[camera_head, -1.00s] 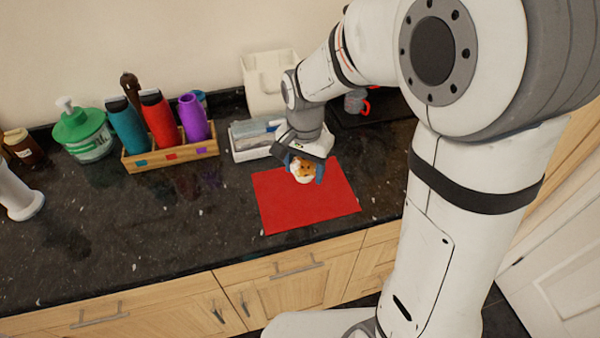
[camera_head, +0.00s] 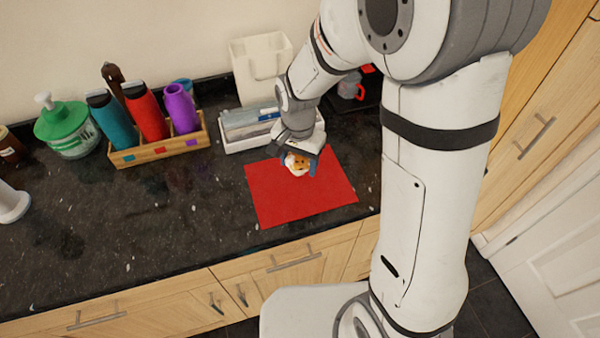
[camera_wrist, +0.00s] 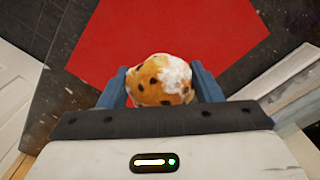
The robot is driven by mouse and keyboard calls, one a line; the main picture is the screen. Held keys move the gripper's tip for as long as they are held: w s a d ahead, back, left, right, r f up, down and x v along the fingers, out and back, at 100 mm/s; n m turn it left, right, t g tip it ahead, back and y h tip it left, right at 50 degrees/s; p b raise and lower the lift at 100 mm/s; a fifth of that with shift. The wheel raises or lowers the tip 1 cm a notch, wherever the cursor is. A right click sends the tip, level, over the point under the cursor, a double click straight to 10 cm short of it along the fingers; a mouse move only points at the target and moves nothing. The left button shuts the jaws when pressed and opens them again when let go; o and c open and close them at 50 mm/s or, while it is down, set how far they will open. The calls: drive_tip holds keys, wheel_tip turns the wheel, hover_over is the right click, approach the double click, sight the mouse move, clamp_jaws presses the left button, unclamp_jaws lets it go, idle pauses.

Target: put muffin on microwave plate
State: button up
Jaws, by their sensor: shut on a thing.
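The muffin (camera_head: 297,164) is pale brown with dark spots and a white patch. It shows large in the wrist view (camera_wrist: 158,82), between the two blue fingers. My gripper (camera_head: 299,165) is shut on the muffin over the back part of a red mat (camera_head: 300,195) on the counter. The red mat also shows behind the muffin in the wrist view (camera_wrist: 160,32). I cannot tell whether the muffin touches the mat. I see no microwave or microwave plate in these frames.
A wooden box (camera_head: 155,153) with several bottles stands at the left, beside a green-lidded tub (camera_head: 68,132). A white tray (camera_head: 245,144) and a white holder (camera_head: 260,65) stand behind the mat. The dark counter (camera_head: 140,220) is clear left of the mat.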

sight(299, 182)
drive_tip(key=shift+f, duration=2.4)
drive_tip(key=shift+f, duration=0.1)
drive_tip(key=o, duration=0.6)
